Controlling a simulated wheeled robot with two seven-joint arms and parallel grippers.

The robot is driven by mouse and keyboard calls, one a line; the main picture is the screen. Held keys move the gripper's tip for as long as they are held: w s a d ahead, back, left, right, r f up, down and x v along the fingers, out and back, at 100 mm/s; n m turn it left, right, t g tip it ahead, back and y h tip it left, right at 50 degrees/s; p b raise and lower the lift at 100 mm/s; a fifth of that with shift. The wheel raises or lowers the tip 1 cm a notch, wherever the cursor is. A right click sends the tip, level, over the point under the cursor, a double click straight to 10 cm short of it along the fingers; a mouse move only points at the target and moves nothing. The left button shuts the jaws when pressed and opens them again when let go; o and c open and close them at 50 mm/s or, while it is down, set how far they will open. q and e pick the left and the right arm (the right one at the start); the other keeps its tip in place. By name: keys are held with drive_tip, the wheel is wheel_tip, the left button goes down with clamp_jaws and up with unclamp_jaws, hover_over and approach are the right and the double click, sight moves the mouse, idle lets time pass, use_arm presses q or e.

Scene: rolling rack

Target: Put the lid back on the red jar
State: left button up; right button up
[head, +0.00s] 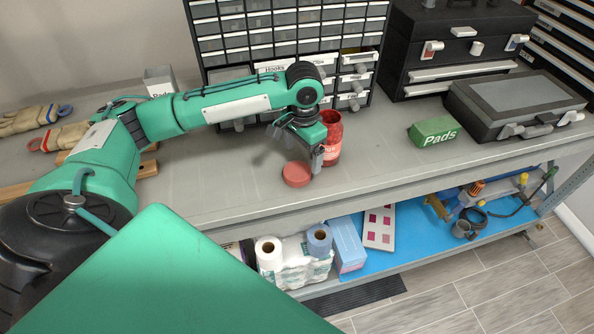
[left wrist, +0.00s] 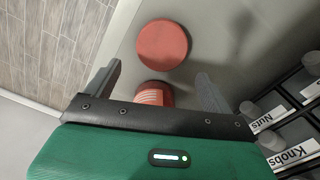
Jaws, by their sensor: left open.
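The red lid (head: 296,174) lies flat on the grey bench, in front and to the left of the red jar (head: 333,140). The jar stands upright on the bench, partly hidden by my left gripper (head: 314,158). In the left wrist view the lid (left wrist: 162,45) lies just beyond the fingertips, apart from them. The jar (left wrist: 153,94) shows nearer, between the spread fingers of the left gripper (left wrist: 158,74), mostly hidden by the gripper body. The left gripper is open and holds nothing. My right gripper is not in view.
Small-parts drawers (head: 290,30) stand behind the jar. Gloves (head: 60,137) lie at the left. The bench between jar and green box is clear.

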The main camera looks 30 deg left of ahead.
sight(301, 168)
use_arm(q)
drive_tip(key=f, duration=0.1)
drive_tip(key=f+p, duration=0.1)
drive_tip(key=f, duration=0.2)
drive_tip(key=shift+s+a+f+p, duration=0.1)
drive_tip(key=shift+s+f+p, duration=0.2)
drive_tip(key=shift+p, duration=0.1)
drive_tip(key=shift+f, duration=0.2)
drive_tip(key=shift+c, duration=0.5)
drive_tip(key=c, duration=0.9)
